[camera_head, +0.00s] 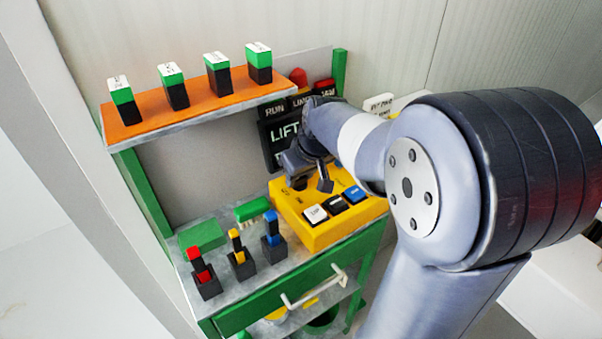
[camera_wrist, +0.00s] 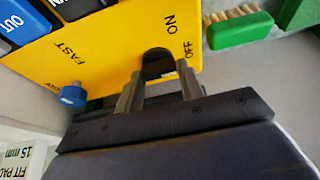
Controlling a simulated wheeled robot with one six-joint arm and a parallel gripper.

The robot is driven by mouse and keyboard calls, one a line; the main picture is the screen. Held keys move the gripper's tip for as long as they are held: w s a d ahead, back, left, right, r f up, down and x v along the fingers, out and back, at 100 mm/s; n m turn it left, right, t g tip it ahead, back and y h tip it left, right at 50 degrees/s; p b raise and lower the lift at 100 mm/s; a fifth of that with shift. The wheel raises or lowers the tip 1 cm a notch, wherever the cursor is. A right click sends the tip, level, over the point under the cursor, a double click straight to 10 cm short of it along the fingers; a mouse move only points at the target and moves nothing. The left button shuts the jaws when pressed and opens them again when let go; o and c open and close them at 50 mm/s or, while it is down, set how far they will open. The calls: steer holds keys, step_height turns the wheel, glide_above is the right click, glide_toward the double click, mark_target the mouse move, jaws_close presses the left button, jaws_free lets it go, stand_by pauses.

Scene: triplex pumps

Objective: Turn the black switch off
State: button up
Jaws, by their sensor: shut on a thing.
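The yellow control box (camera_head: 318,232) stands on the right of the bench top. It fills the upper left of the wrist view (camera_wrist: 110,52). My gripper (camera_wrist: 160,88) is at the box's edge, with its two fingers shut around the black switch (camera_wrist: 157,64). Only part of the switch shows between the fingertips, beside the printed ON and OFF marks. I cannot tell clearly which mark it points to. In the head view my gripper (camera_head: 308,172) is over the back of the box, and my arm hides part of that area.
A blue knob (camera_wrist: 72,97) sits by the FAST mark, left of my fingers. A green brush (camera_wrist: 238,26) lies beside the box. Red (camera_head: 202,274), yellow (camera_head: 239,250) and blue (camera_head: 272,238) switches stand at the front left. An orange shelf (camera_head: 200,104) hangs above.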

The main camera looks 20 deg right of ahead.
stand_by(0.4)
steer(key=o, duration=0.7)
steer(key=v, duration=1)
steer(key=shift+s+r, duration=0.2)
steer(key=shift+r, duration=0.15)
steer(key=x, duration=1)
steer(key=shift+w+f, duration=0.15)
steer(key=shift+f, duration=0.2)
